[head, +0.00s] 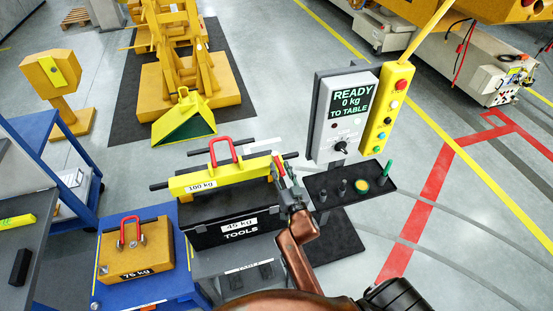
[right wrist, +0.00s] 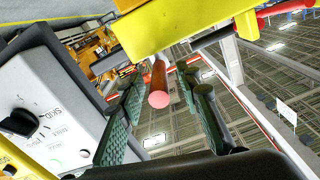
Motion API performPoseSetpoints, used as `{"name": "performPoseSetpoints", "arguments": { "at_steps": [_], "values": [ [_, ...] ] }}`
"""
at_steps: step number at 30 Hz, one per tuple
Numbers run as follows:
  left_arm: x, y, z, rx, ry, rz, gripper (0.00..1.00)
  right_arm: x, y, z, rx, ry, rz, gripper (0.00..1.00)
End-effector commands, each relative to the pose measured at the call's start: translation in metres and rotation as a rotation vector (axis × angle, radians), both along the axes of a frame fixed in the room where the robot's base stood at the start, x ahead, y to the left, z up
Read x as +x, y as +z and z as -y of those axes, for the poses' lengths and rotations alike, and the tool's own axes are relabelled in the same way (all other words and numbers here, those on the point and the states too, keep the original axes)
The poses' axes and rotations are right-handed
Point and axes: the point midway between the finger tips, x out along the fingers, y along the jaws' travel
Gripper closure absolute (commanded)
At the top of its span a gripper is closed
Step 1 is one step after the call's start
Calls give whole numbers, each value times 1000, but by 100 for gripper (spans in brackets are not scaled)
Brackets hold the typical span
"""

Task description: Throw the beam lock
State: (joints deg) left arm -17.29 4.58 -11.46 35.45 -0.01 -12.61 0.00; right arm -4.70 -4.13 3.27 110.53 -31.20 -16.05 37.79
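The yellow lifting beam (head: 230,176), marked 100 kg, lies across the black tool case (head: 225,232) and has a red shackle (head: 223,150) on top. A short red lever (head: 279,168) stands at its right end. In the right wrist view the lever (right wrist: 158,90) points toward the camera, below the yellow beam (right wrist: 165,25). My right gripper (head: 286,180) is at that end of the beam. Its green-padded fingers (right wrist: 168,105) are apart on either side of the lever, with gaps visible. My left gripper is not in view.
A grey control box (head: 342,115) reads READY, 0 kg, TO TABLE, beside a yellow button pendant (head: 388,108). A black tray (head: 350,188) with knobs is right of my gripper. A 75 kg yellow block (head: 135,250) sits on a blue cart at left.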

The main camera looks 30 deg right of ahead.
Motion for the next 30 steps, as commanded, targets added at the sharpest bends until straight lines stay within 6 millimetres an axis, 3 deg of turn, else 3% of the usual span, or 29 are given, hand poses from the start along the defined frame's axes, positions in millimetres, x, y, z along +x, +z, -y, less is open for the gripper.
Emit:
{"name": "performPoseSetpoints", "arguments": {
  "at_steps": [6,12,21,30],
  "values": [
    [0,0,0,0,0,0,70,35,1,8,-1,0,1,68],
    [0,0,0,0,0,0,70,51,0,12,-2,0,-1,68],
    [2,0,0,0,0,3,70,53,0,13,-1,0,-1,68],
    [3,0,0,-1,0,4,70,53,0,13,-1,-1,-1,88]
  ]
}}
